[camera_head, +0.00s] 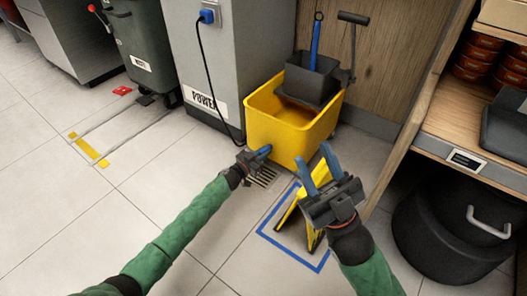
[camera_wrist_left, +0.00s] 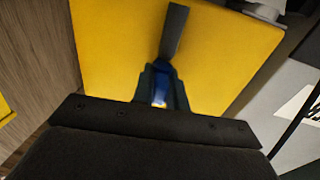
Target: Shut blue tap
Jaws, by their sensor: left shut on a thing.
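The yellow mop bucket (camera_head: 290,135) stands on the tiled floor against the cabinet. My left gripper (camera_head: 262,152) is at the lower left part of its front wall. In the left wrist view, my left gripper (camera_wrist_left: 160,88) is shut on the blue tap (camera_wrist_left: 161,68), in front of the yellow wall. The fingers hide most of the tap, and its handle angle cannot be told. A dark grey strip (camera_wrist_left: 175,30) shows above the fingertips. My right gripper (camera_head: 314,158) is open and empty, right of the bucket's lower front, above a yellow floor sign.
A grate (camera_head: 264,176) lies in the floor below my left gripper. The yellow sign (camera_head: 312,228) stands in a blue floor outline (camera_head: 290,256). The grey power cabinet (camera_head: 203,75) with its cable is behind left. A black bin (camera_head: 445,235) is right.

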